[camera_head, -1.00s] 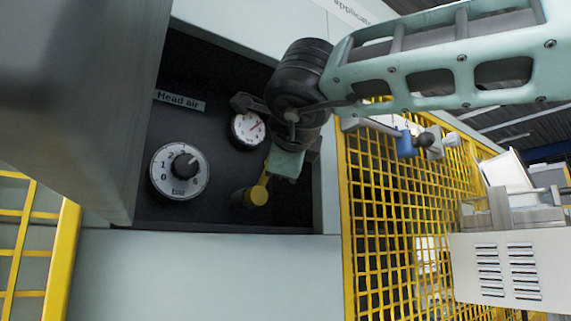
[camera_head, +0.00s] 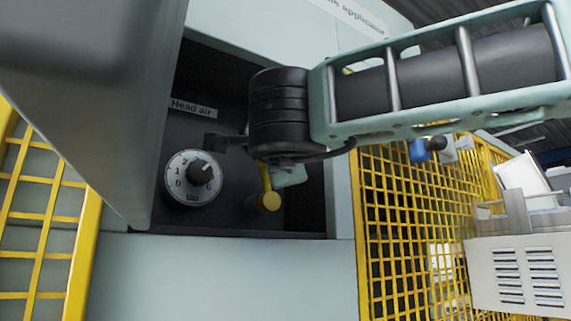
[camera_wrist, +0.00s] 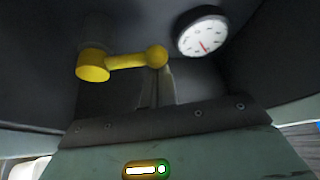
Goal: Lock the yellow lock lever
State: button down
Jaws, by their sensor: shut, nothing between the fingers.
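The yellow lock lever (camera_head: 264,181) is in the dark recess below the "Head air" label. Its round hub is low, and its arm rises nearly upright, leaning slightly left; the top is hidden behind my wrist. In the wrist view the lever (camera_wrist: 125,61) runs from the hub at left to a rounded end at right. My gripper (camera_wrist: 158,80) is shut and empty, its fingertips just below that rounded end. I cannot tell whether they touch it. In the head view the wrist and arm hide the fingertips.
A dial marked "bar" (camera_head: 195,178) is left of the lever. A grey panel (camera_head: 90,90) stands at the left, yellow mesh fencing (camera_head: 410,230) at the right.

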jog(key=shift+s+a+f+n+t+y+b, duration=0.1)
jog(key=shift+s+a+n+t+y+b, duration=0.15)
jog(key=shift+n, duration=0.4)
jog(key=shift+s+a+f+n+t+y+b, duration=0.15)
jog(key=shift+a+n, duration=0.2)
jog(key=shift+n, duration=0.35)
jog(key=shift+s+a+n+t+y+b, duration=0.2)
jog(key=shift+a+n, duration=0.1)
jog(key=shift+n, duration=0.35)
jog(key=shift+s, duration=0.1)
